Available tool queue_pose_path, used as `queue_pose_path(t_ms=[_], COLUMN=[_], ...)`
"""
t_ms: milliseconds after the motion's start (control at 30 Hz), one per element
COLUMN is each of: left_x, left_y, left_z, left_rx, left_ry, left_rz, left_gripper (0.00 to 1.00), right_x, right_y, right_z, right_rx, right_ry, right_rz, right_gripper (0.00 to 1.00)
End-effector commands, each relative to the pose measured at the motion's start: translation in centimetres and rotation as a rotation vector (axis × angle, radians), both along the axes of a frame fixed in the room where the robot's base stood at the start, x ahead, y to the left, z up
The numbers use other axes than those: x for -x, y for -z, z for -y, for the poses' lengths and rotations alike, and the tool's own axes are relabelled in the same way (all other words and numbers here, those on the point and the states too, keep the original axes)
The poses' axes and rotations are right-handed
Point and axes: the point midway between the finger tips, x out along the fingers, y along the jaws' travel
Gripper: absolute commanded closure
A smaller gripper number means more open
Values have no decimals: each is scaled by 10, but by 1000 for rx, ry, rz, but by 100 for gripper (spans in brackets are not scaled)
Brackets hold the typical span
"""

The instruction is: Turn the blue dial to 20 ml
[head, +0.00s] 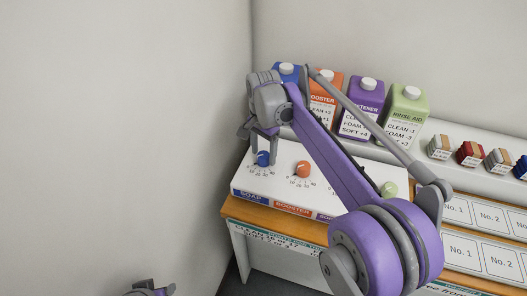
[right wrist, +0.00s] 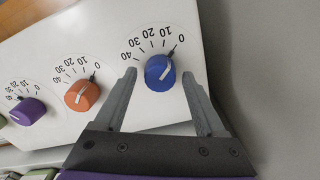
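The blue dial (head: 263,158) sits at the left end of the white dispenser panel (head: 240,180), above the SOAP label. My right gripper (head: 264,154) is over the dial. In the right wrist view its fingers (right wrist: 158,76) are open, one on each side of the dial, with gaps visible. My left gripper (head: 148,289) shows only partly at the bottom edge of the head view; its fingers are hidden.
An orange dial (head: 303,169) is beside the blue one; a purple dial (right wrist: 28,111) and a green dial (head: 389,189) are further along. Coloured cartons (head: 408,105) stand behind the panel. Small boxes (head: 470,153) are at right. A wall (head: 120,120) is close at left.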

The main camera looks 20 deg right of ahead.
Motion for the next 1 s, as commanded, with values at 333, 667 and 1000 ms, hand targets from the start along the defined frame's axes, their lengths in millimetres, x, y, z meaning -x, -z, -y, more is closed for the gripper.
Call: queue_pose_path(t_ms=[333, 667, 1000], left_x=[0, 0, -2], left_y=[0, -1, -10], left_z=[0, 0, 0], left_rx=[0, 0, 0], left_ry=[0, 0, 0], left_rz=[0, 1, 4], left_gripper=[50, 50, 50], right_x=[0, 0, 0], right_y=[0, -1, -2], right_z=[0, 0, 0], right_rx=[0, 0, -1], right_ry=[0, -25, -221], right_rz=[0, 0, 1], right_gripper=[93, 100, 100])
